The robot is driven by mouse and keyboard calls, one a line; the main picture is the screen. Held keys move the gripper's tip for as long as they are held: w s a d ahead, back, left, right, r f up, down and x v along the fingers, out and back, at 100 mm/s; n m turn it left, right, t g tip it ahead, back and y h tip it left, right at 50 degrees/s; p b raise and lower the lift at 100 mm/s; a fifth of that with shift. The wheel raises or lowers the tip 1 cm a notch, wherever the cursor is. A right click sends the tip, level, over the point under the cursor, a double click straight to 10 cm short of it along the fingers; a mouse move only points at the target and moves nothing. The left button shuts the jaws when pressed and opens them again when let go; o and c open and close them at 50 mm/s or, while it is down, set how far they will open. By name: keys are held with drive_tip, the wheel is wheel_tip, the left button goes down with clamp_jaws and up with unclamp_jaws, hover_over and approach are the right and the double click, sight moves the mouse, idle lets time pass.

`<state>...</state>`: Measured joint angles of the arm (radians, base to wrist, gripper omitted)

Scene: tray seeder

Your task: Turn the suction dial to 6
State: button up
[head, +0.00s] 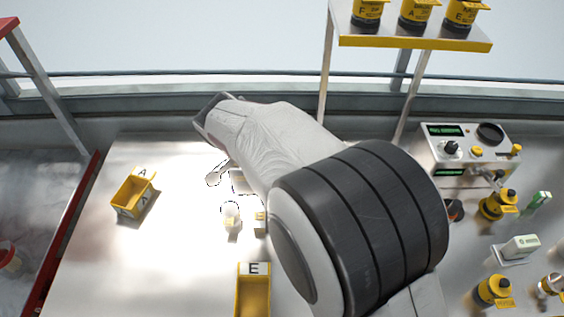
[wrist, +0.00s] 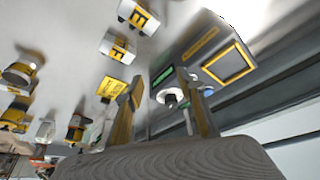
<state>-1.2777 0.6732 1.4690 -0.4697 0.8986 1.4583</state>
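In the wrist view my gripper (wrist: 160,80) has its two fingers spread apart, with nothing held between them. A dark round dial on a pale base (wrist: 172,97) shows between the fingers, closer to the right one. It appears to lie beyond the fingertips, and I cannot tell any contact. A green display (wrist: 162,77) is just above it. The dial's numbers and pointer are too small to read. In the head view my arm fills the middle and the gripper's fingers are not visible. A control box (head: 480,175) with green displays and a black knob (head: 451,147) stands at the right.
A yellow-framed panel (wrist: 230,62) is beside the right finger. Yellow bins marked A (head: 134,196) and E (head: 253,288) stand on the bench. Yellow-capped containers (head: 493,290) are at the right. A shelf with jars (head: 420,42) is above. Bench space lies at the left.

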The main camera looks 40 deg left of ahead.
drive_tip(key=w+r+n+y, duration=0.2)
drive_tip(key=w+r+n, duration=0.2)
drive_tip(key=w, duration=0.5)
drive_tip(key=shift+w+r+n+g, duration=0.25)
drive_tip(key=shift+r+n+g, duration=0.05)
drive_tip(key=shift+n, duration=0.3)
drive_tip(key=shift+f, duration=0.1)
drive_tip(key=shift+x, duration=3.85)
clamp_jaws()
